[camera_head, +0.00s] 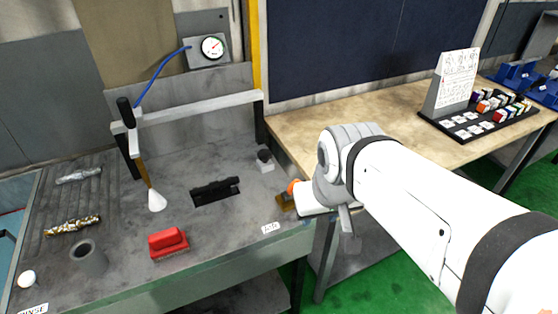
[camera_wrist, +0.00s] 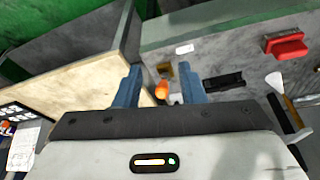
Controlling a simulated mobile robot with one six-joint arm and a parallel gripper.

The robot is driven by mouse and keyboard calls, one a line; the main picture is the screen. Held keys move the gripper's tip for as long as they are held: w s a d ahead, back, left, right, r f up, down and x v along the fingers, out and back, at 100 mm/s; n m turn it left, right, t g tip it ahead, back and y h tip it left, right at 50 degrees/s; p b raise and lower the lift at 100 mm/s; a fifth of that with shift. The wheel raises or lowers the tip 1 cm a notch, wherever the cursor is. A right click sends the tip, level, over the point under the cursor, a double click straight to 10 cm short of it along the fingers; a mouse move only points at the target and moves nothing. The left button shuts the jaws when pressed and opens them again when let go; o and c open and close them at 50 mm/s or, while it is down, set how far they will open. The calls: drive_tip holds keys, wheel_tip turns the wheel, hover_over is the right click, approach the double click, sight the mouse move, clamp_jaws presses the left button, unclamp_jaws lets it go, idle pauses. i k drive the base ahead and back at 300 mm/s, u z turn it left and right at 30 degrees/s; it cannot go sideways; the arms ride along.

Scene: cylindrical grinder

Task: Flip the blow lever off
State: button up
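No label marks the blow lever. An orange knob (camera_head: 293,187) shows by a brass-coloured block (camera_head: 285,202) at the bench's right edge. A black-handled piece (camera_head: 125,112) stands at the bar's left end, by a blue hose (camera_head: 160,75), with a brown nozzle (camera_head: 148,178) and white cone (camera_head: 156,201) below. My gripper (camera_wrist: 159,68) is open, its two blue fingers apart. In the wrist view the orange knob (camera_wrist: 162,90) appears between them; contact cannot be told. The head view largely hides my fingers behind my wrist.
The grey bench (camera_head: 215,225) holds a red brush-like block (camera_head: 168,243), a black fixture (camera_head: 215,190), a black knob on a pale base (camera_head: 265,158) and a grey cup (camera_head: 90,257). A gauge (camera_head: 212,47) stands behind.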

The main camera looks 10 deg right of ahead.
sight(286, 195)
drive_tip(key=i, duration=0.35)
drive_tip(key=z, duration=0.95)
drive_tip(key=k, duration=1.8)
drive_tip(key=u, duration=0.65)
drive_tip(key=i, duration=1)
drive_tip(key=u, duration=0.1)
